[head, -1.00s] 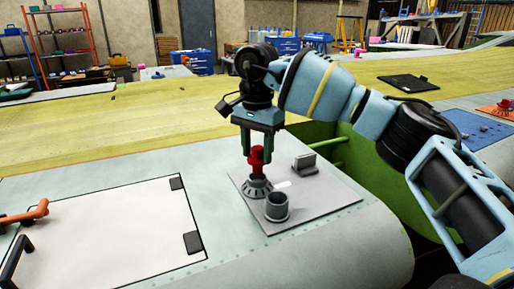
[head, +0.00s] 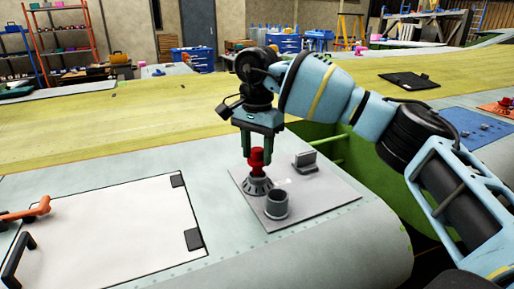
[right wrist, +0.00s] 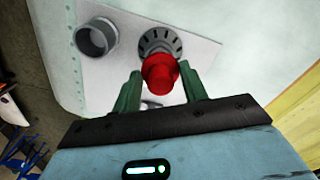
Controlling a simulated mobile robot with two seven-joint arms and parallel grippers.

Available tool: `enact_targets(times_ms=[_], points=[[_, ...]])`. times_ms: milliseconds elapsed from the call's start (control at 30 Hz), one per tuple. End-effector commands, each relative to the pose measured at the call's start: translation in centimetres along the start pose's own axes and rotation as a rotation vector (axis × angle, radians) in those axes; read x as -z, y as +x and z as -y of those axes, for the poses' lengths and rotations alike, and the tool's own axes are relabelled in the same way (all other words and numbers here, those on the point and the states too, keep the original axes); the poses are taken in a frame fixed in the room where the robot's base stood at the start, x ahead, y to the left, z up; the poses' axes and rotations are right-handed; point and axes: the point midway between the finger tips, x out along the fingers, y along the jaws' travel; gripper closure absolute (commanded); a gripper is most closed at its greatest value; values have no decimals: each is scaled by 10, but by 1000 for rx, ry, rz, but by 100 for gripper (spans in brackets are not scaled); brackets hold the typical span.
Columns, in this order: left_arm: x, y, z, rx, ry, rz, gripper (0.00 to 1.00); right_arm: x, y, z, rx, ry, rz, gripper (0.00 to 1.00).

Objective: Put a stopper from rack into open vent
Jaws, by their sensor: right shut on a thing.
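A red stopper (head: 257,161) stands upright between the fingers of my right gripper (head: 261,152), which is shut on it. The stopper's lower end is at the top of a grey slotted, cone-shaped vent ring (head: 257,188). I cannot tell how deep it sits. In the right wrist view the red stopper (right wrist: 161,73) is between the green fingers and partly covers the slotted ring (right wrist: 158,42). I cannot make out a stopper rack for certain. My left gripper is not in view.
The grey plate (head: 325,198) also bears a hollow grey cup (head: 276,206) in front of the ring and a small grey bracket (head: 304,162) to its right. A white panel (head: 115,235) with an orange handle-like piece (head: 27,212) lies left. A green-walled gap is behind the plate.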

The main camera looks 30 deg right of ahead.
Motion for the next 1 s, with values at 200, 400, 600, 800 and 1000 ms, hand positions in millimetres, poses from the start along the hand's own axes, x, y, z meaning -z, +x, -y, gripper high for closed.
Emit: enact_targets(times_ms=[200,400,600,800,1000], points=[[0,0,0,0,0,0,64,0,6,0,1,0,0,79],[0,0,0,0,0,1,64,0,6,0,1,1,0,79],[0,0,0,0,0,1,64,0,7,0,1,1,0,79],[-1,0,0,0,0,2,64,0,9,0,0,1,0,79],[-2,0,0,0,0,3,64,0,12,0,0,1,1,79]])
